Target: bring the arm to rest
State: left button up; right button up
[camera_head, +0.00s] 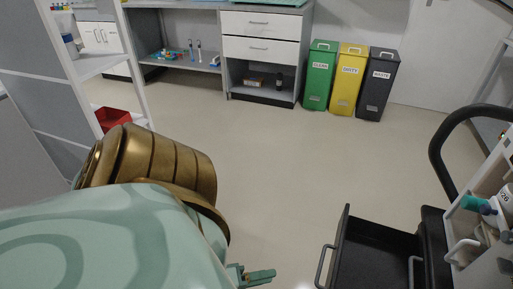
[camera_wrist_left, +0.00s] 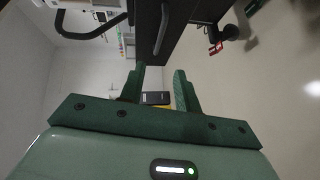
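My left arm comes in from the left in the head view, a pale green link with bronze rings. My left gripper (camera_head: 257,276) shows at the bottom edge, small and partly hidden behind the arm. In the left wrist view, my left gripper (camera_wrist_left: 158,84) has its two green fingers apart, with nothing held between them. A dark and yellow shape in the gap appears to be in the distance behind the fingers. My right arm and gripper are not in view.
An open black drawer (camera_head: 375,256) of a cart juts out right of my left gripper. A black curved handle (camera_head: 440,150) rises behind it. Green (camera_head: 320,75), yellow (camera_head: 349,77) and dark (camera_head: 378,84) bins stand at the back. The middle floor (camera_head: 270,160) is clear.

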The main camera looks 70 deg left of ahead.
pick_arm(q)
jog(key=shift+s, duration=0.45)
dwell(0.3)
